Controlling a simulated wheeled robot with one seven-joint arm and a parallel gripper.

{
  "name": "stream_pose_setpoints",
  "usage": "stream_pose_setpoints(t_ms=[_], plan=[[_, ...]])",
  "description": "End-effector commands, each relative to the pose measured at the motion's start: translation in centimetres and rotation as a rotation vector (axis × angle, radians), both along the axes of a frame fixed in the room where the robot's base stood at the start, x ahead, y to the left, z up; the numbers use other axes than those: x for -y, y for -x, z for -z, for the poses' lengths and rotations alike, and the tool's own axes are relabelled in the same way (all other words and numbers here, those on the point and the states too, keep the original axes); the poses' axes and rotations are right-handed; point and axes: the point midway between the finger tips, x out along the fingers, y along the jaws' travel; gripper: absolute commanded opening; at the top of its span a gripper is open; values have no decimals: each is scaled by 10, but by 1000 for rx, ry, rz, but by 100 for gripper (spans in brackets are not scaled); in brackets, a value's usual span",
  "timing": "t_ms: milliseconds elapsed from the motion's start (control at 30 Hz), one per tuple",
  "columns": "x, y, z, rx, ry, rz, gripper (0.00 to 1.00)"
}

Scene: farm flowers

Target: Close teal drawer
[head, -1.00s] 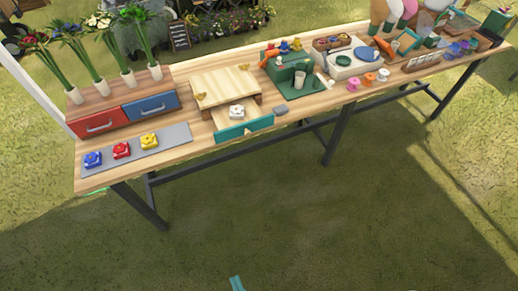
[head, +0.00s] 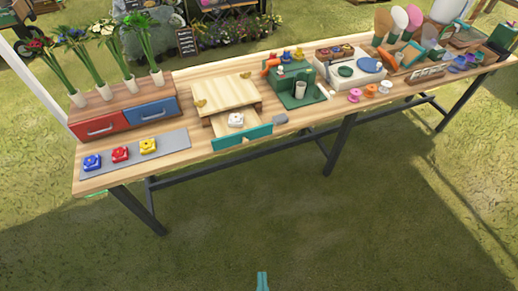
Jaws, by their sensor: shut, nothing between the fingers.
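The teal drawer (head: 243,137) stands pulled out toward the front of a small wooden box (head: 225,94) on the table. Its front panel is teal and its inside is pale wood. A white flower-shaped piece (head: 236,119) sits inside the drawer. My gripper (head: 262,281) shows as a teal tip at the bottom edge of the head view, shut and empty. It is over the grass, well in front of the table and apart from the drawer.
Left of the drawer, a grey mat (head: 134,150) holds blue, red and yellow pieces. A green stand (head: 300,94) is farther right. The grass in front of the table is clear.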

Motion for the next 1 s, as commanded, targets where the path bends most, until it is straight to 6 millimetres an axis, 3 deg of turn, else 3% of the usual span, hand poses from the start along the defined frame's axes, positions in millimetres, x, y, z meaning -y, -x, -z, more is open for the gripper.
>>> stream_pose_setpoints(t_ms=[300, 500, 667, 800, 1000], plan=[[33, -95, 65, -44, -437, 123, 0], [40, -166, 78, -56, -746, 135, 0], [40, -226, 65, -57, -996, 94, 0], [38, -272, 41, -56, -1194, 28, 0], [37, -311, 5, -55, -1373, -65, 0]])
